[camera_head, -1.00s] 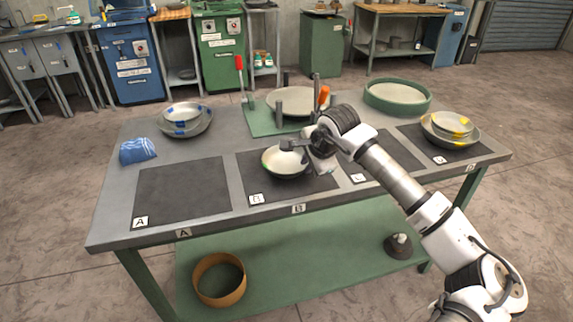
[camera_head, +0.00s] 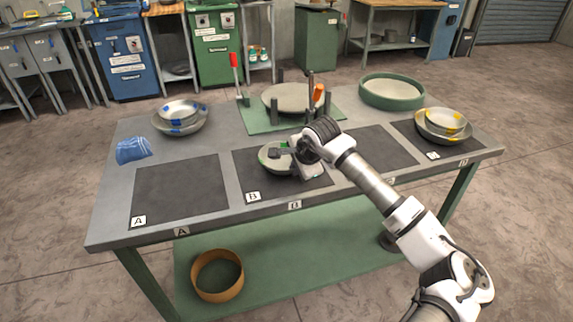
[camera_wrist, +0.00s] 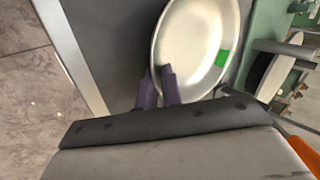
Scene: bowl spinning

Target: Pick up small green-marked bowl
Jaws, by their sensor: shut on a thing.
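The small green-marked bowl (camera_head: 270,163) is at mat B (camera_head: 245,189), partly hidden by my gripper in the head view. In the wrist view the pale round bowl (camera_wrist: 190,42) shows its inside, with a green patch on the wall at its right. My gripper (camera_head: 287,155) is at the bowl's right side in the head view. In the wrist view its two dark fingers (camera_wrist: 158,84) are close together at the bowl's near rim, shut on it. I cannot tell whether a larger bowl lies beneath, or whether the bowl is clear of the mat.
Blue-marked bowls (camera_head: 180,117) and a blue cloth (camera_head: 133,150) are at the left. Yellow-marked bowls (camera_head: 442,123) are at the right. Behind stands a round plate (camera_head: 292,97) on a green base with upright posts, beside a green-rimmed round tray (camera_head: 392,91). Mat A (camera_head: 180,190) is bare.

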